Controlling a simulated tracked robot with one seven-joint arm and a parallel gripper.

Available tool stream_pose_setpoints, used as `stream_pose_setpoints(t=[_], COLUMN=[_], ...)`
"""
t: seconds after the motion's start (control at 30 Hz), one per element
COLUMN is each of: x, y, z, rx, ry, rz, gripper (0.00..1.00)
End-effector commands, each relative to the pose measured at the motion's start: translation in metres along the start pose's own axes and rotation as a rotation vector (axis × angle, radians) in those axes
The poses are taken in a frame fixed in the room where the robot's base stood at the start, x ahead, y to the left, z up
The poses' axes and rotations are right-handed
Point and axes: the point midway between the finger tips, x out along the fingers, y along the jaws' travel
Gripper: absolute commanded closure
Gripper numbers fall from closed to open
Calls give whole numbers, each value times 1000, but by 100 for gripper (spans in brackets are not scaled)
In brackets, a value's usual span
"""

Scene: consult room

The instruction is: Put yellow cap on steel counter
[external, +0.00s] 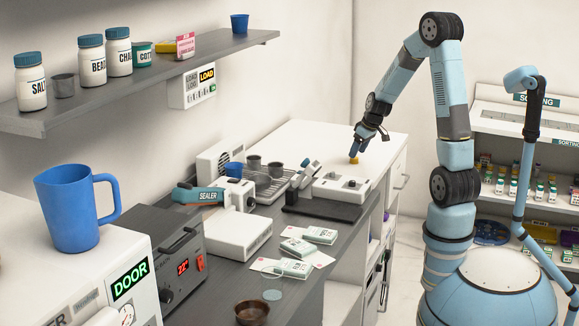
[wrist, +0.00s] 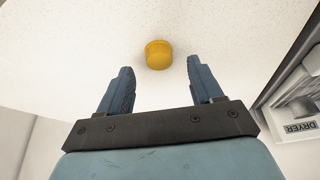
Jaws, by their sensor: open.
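The yellow cap (external: 354,160) stands on the white counter top (external: 318,133) at the far end of the long counter. My gripper (external: 358,153) is just above the cap in the external view. In the wrist view, the cap (wrist: 159,54) lies just ahead of my gripper (wrist: 157,70), between the lines of the two blue fingers and a little beyond their tips. The fingers are apart with nothing between them. The grey counter top (external: 236,270) nearer the camera may be the steel counter; its material is hard to tell.
A dish rack with cups (external: 268,180), a white device (external: 342,188) and a sealer (external: 212,195) crowd the counter. Small boxes (external: 298,248), a clear glass (external: 272,285) and a brown bowl (external: 251,313) stand nearer. A dryer (wrist: 298,112) is at the right in the wrist view.

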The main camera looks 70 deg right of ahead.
Motion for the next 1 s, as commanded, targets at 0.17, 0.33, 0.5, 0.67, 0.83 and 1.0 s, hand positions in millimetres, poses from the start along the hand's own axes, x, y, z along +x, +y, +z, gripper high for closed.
stream_pose_setpoints(t=[0.17, 0.33, 0.5, 0.67, 0.83, 1.0], x=[22, 31, 32, 32, 32, 32], y=[0, 0, 0, 0, 1, 1], z=[1, 1, 1, 1, 1, 1], rx=[1, -1, -1, -1, -1, 0], ry=[-1, 1, 2, 1, 1, 1], rz=[-1, 1, 2, 2, 2, 3], gripper=[34, 34, 34, 42, 58, 75])
